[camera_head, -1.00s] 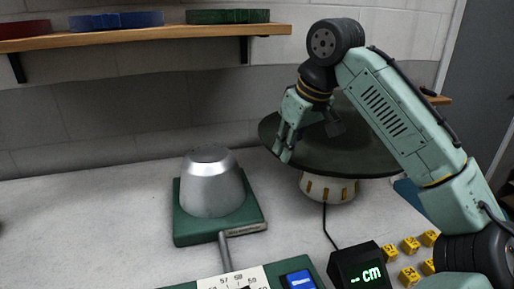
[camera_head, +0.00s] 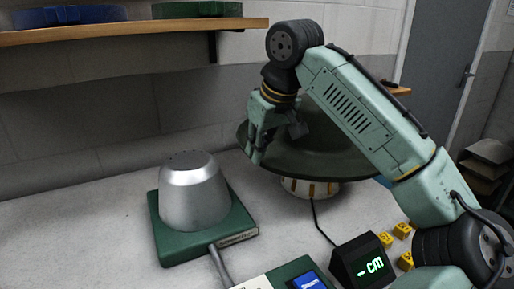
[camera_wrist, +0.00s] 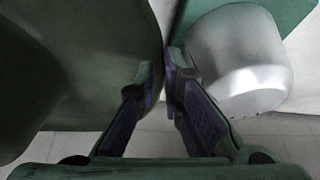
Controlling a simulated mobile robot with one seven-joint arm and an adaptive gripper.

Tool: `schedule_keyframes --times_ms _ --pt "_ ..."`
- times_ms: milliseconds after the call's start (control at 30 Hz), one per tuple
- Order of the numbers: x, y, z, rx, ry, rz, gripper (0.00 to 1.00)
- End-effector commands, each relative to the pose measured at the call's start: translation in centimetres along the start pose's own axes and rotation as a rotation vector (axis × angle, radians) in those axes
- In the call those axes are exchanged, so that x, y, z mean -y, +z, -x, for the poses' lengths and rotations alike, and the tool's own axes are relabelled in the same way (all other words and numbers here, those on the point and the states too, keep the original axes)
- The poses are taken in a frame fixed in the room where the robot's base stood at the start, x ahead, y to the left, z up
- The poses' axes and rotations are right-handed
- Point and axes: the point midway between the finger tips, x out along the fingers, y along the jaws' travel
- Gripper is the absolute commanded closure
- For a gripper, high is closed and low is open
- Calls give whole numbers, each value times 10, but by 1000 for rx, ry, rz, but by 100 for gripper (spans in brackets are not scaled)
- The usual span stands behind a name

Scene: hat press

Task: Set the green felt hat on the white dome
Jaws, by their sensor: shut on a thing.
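The dark green wide-brimmed hat (camera_head: 318,150) is at the back, right of centre, partly behind my arm. It is above a white rounded base with yellow slots (camera_head: 310,188); whether they touch is hidden. My gripper (camera_head: 258,155) is shut on the left edge of the brim. In the wrist view the hat (camera_wrist: 75,65) fills the left side, with my gripper's fingers (camera_wrist: 162,78) at its edge. A smooth silver-grey dome (camera_head: 193,195) stands uncovered on a green plate (camera_head: 183,248) to the left. The dome also shows in the wrist view (camera_wrist: 238,60).
A wooden shelf (camera_head: 130,30) on the back wall holds a blue ring (camera_head: 70,14) and a green ring (camera_head: 197,9). A display reading "cm" (camera_head: 364,263) and several yellow cubes (camera_head: 403,230) stand at front right. The table left of the dome is clear.

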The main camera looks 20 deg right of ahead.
Motion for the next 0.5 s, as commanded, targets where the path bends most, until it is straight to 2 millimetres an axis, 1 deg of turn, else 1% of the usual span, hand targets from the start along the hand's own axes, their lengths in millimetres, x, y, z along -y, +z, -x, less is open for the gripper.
schedule_keyframes --times_ms 33,500 --pt "0 3 -7 0 2 0 100" --pt "0 17 -42 0 1 0 100"
